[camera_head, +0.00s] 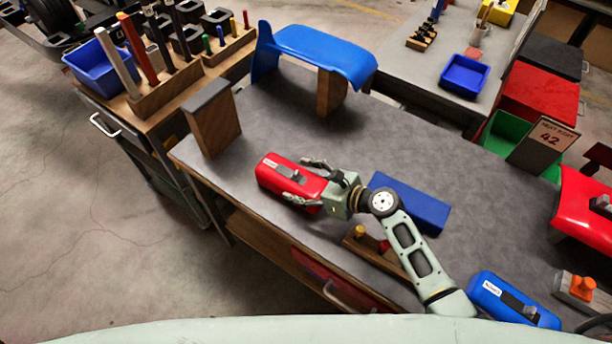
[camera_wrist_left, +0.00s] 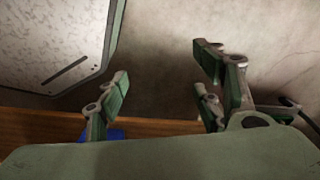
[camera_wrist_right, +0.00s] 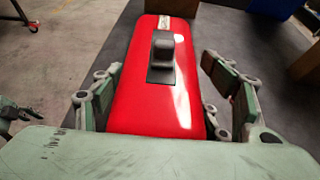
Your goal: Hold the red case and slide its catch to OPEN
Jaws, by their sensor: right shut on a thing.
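The red case (camera_head: 279,175) lies on the grey bench top, near its front edge. My right gripper (camera_head: 311,181) is shut on the red case from its right end. In the right wrist view, the fingers of this gripper (camera_wrist_right: 162,72) lie along both long sides of the case (camera_wrist_right: 150,112). The grey catch (camera_wrist_right: 163,50) stands up from a dark plate on top, towards the end with a white label (camera_wrist_right: 164,22). The label's word is too small to read. In the left wrist view my left gripper (camera_wrist_left: 162,75) is open and empty; it does not show in the head view.
A blue curved panel (camera_head: 320,50) stands at the back on wooden blocks. A wooden block (camera_head: 212,125) stands left of the case. A flat blue box (camera_head: 412,200) lies behind my right arm. A blue case (camera_head: 510,298) lies at front right. The bench is clear around the case's left end.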

